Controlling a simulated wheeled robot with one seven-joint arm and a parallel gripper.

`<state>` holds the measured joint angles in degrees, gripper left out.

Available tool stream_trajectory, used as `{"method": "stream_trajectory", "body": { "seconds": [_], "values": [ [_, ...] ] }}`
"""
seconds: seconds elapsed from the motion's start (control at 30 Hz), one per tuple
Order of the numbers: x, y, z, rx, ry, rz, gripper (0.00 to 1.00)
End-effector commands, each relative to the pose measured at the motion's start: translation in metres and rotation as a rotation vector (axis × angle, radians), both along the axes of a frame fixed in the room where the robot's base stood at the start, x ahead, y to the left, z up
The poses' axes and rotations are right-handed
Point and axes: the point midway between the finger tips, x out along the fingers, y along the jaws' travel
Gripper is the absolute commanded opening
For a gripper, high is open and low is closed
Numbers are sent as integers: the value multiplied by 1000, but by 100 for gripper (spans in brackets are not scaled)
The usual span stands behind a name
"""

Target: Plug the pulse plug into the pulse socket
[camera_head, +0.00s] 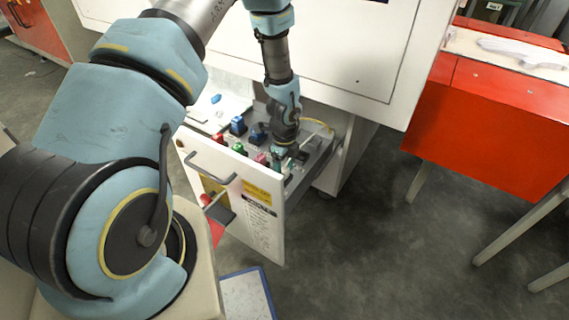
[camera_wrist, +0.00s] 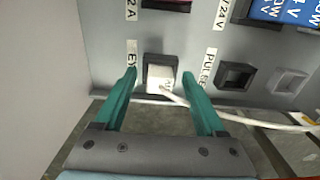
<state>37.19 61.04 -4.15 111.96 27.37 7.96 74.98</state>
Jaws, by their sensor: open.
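In the wrist view, a white plug (camera_wrist: 160,78) with faint lettering sits at a dark-framed socket beside a label starting "EX". How deep it sits I cannot tell. Its white cable runs off to the right. The pulse socket (camera_wrist: 236,75), right of the "PULSE" label (camera_wrist: 208,68), is dark and empty. My gripper (camera_wrist: 159,73) is open, with its teal fingers on either side of the white plug and visible gaps between. In the head view, my gripper (camera_head: 281,152) points down into the open drawer; I cannot make out the white plug there.
A paler opening (camera_wrist: 288,81) lies right of the pulse socket. The drawer front (camera_head: 240,195) stands nearby. A red cabinet (camera_head: 490,120) is at the right.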

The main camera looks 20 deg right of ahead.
Motion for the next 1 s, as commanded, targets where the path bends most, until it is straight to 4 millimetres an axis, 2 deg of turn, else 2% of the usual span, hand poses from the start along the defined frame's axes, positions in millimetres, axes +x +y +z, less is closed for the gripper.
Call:
{"method": "stream_trajectory", "body": {
  "seconds": [0.27, 0.9, 1.0],
  "values": [
    [0, 0, -1, 0, 0, 0, 72],
    [0, 0, -1, 0, 0, 0, 0],
    [0, 0, -1, 0, 0, 0, 0]
  ]
}}
